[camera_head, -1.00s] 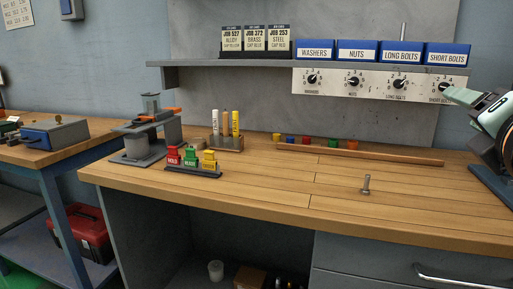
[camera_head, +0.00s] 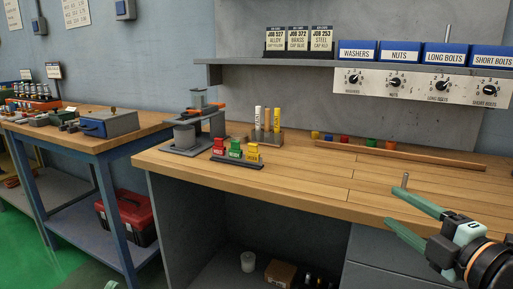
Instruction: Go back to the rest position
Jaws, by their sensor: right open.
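My right gripper (camera_head: 402,216) is at the lower right, in front of the workbench's front edge. Its two green fingers are spread apart with nothing between them. A small upright metal bolt (camera_head: 405,181) stands on the wooden workbench (camera_head: 310,178), just beyond the upper finger and partly hidden by it. My left gripper is not in view.
A stand with red, green and yellow tags (camera_head: 236,154), a grey press-like fixture (camera_head: 193,130) and a marker holder (camera_head: 268,136) occupy the bench's left part. A side table (camera_head: 88,145) stands left. The shelf (camera_head: 300,64) holds job cards and blue bins.

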